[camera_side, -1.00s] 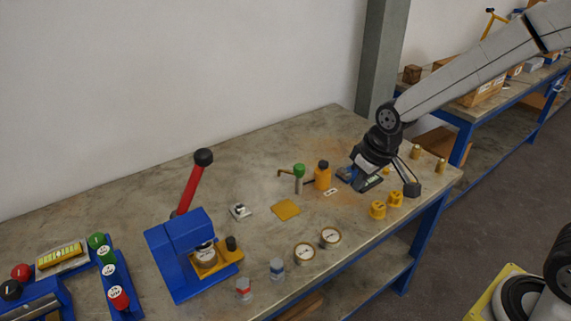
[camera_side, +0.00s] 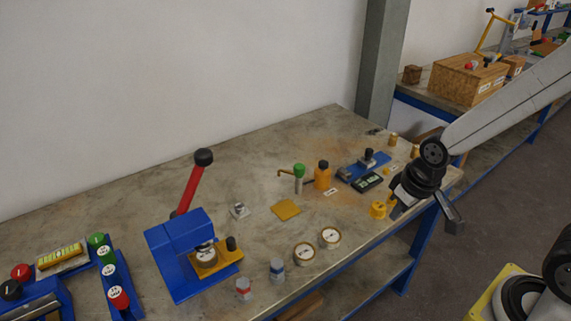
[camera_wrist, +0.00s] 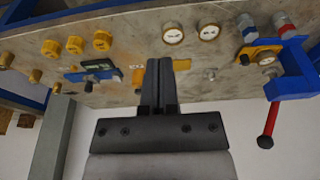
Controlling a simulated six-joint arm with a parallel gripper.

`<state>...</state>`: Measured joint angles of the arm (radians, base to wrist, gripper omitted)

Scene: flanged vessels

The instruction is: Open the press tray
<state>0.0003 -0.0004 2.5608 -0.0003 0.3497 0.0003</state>
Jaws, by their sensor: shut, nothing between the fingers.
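The blue press (camera_side: 183,262) stands at the left of the bench, its red lever (camera_side: 188,185) raised and tipped with a black ball. It also shows in the wrist view (camera_wrist: 290,72). The yellow press tray (camera_side: 224,262) juts from its base towards the right and carries a black knob (camera_side: 231,243). A round vessel (camera_side: 206,257) sits on the tray by the press head; how far the tray is out is unclear. My gripper (camera_side: 393,212) is far from the press, by the bench's right front edge. Its fingers (camera_wrist: 158,64) are together and empty in the wrist view.
A yellow fitting (camera_side: 379,209) is beside my gripper. A button panel (camera_side: 111,275) is left of the press.

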